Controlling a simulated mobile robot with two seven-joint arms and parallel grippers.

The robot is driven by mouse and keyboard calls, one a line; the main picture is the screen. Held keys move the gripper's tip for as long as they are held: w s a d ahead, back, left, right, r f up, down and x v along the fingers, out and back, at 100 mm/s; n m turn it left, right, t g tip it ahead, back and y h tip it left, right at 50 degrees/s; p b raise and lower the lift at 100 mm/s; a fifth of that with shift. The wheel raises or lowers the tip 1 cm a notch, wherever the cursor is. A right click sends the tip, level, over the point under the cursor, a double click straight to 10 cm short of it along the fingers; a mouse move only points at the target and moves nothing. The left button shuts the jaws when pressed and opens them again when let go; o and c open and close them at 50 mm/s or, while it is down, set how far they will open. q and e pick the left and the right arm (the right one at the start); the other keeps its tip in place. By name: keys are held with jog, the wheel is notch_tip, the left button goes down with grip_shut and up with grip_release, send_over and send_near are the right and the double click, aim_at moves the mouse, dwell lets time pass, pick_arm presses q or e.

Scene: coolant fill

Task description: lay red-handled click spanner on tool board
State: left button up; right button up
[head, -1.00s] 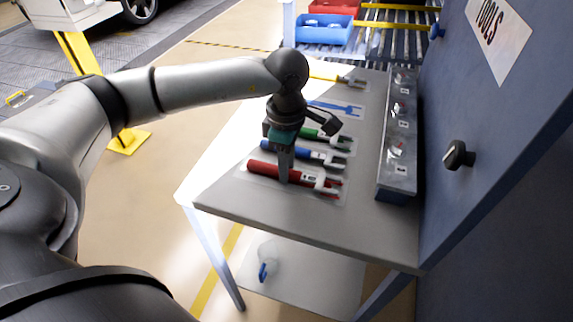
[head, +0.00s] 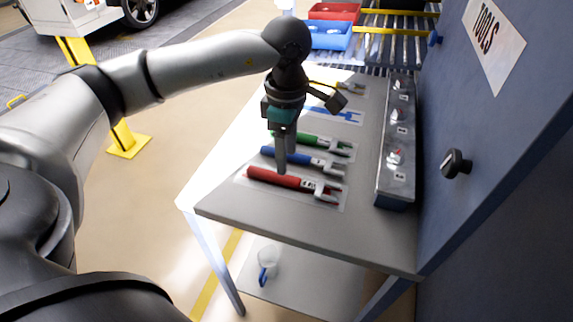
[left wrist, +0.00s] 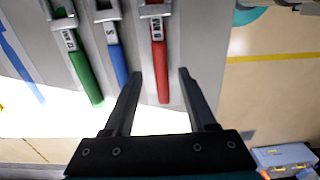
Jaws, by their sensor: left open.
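The red-handled click spanner (head: 273,178) lies flat on the pale front patch of the grey tool board (head: 300,228), its jaw end to the right. In the left wrist view the red spanner (left wrist: 159,60) shows between the two spread fingers, its handle end pointing toward the gripper. My left gripper (head: 281,170) is open and empty, with its fingertips just above and behind the red handle in the head view. In the left wrist view the gripper (left wrist: 158,75) holds nothing. My right gripper is not in view.
A blue-handled spanner (head: 288,157) and a green-handled one (head: 310,142) lie behind the red one. A grey box with knobs (head: 396,150) borders the right. A clear jug (head: 268,262) stands below.

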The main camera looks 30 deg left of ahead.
aim_at(286, 177)
pick_arm(q)
notch_tip(286, 177, up, 6)
jog(key=shift+r+p, duration=0.15)
jog(key=shift+p, duration=0.15)
